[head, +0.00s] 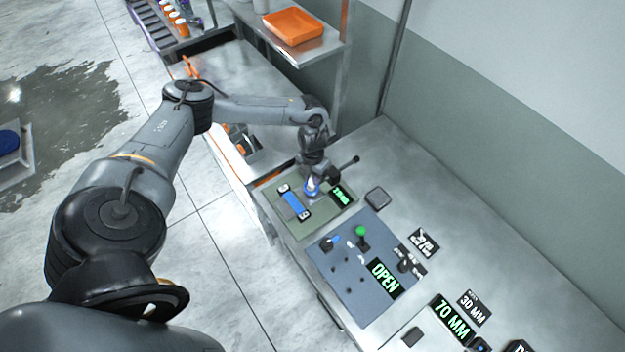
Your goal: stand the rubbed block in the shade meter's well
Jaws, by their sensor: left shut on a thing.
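My left gripper (314,182) reaches in from the upper left and points down over the far part of a green panel device (315,222). It is shut on a small block (312,187) that shows blue and white; the fingers hide much of it. I cannot tell whether the block touches the panel. The panel carries a blue strip (295,203) with pale ends and a green-lit display (341,195), too small to read surely. No well shows clearly; the gripper may cover it. I cannot tell surely which device is the shade meter. My right gripper is out of view.
A blue-grey board (350,262) with a green knob (361,232) and an "OPEN" display (384,279) lies nearer. A "70 MM" display (452,319) is at lower right. A dark rod (345,165) stands close beside the gripper. An orange tray (292,26) sits on a shelf behind.

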